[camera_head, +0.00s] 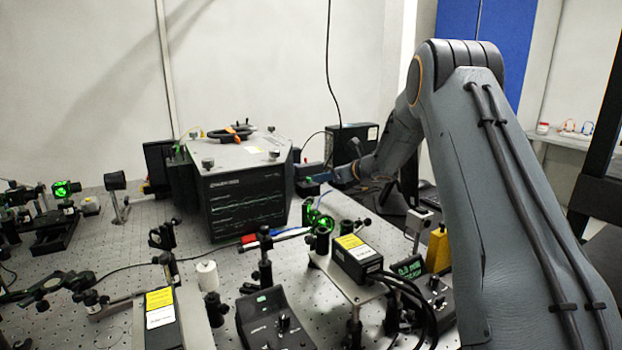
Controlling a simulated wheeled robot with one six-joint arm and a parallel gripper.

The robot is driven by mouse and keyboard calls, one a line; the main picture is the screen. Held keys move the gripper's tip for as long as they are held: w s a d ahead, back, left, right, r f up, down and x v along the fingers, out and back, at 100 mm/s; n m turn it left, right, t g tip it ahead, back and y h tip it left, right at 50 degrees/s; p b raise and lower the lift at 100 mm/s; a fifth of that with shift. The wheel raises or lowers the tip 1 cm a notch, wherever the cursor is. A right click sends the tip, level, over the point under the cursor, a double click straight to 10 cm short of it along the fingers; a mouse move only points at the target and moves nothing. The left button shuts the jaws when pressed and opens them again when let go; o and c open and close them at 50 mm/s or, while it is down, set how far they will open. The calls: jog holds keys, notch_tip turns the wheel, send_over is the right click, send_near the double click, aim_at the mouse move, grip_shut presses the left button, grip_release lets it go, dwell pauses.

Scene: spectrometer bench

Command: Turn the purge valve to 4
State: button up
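My gripper (306,180) is at the right side of this box, at the end of my arm reaching in from the right. It is small and dark in this view, and I cannot tell whether its fingers are open or shut, or whether they touch anything. I cannot make out the purge valve or its numbers; the box's right side is partly covered by my gripper.
Green-lit optics (318,218) stand just below my gripper. A black laser module (356,258) with a yellow label stands in front, and a controller with a green display (410,268) is to its right. A black box (352,140) stands behind my wrist. Posts and cables crowd the perforated bench.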

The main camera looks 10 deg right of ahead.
aim_at(310, 179)
jog(key=shift+p+x, duration=0.8)
jog(key=shift+x, duration=2.7)
jog(key=shift+d, duration=0.15)
grip_shut()
